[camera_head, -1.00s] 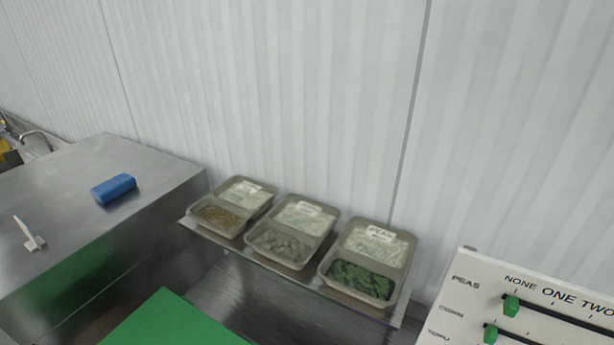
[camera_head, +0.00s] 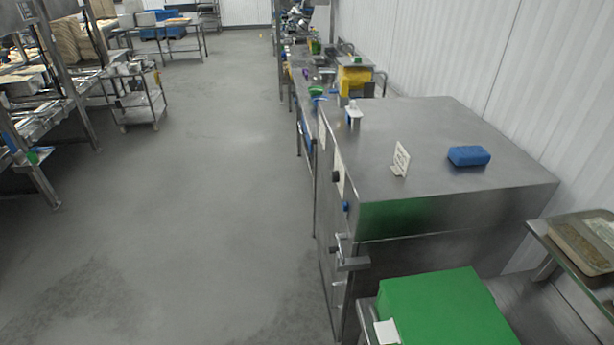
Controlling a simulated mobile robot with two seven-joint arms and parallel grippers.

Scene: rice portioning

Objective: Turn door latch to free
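A steel cabinet (camera_head: 440,130) with a flat top stands right of centre, and its narrow door side faces left toward the aisle. A metal latch handle (camera_head: 352,263) sticks out low on that side, near the front corner. I see it at a steep angle, so I cannot tell how its lever is turned. A dark knob (camera_head: 335,177) and a blue knob (camera_head: 346,207) sit higher on the same side. Neither of my grippers is in view.
A blue block (camera_head: 469,156) and a small white sign (camera_head: 400,160) stand on the cabinet top. A tray shelf (camera_head: 573,262) is at the right edge. The grey floor (camera_head: 200,200) to the left is clear.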

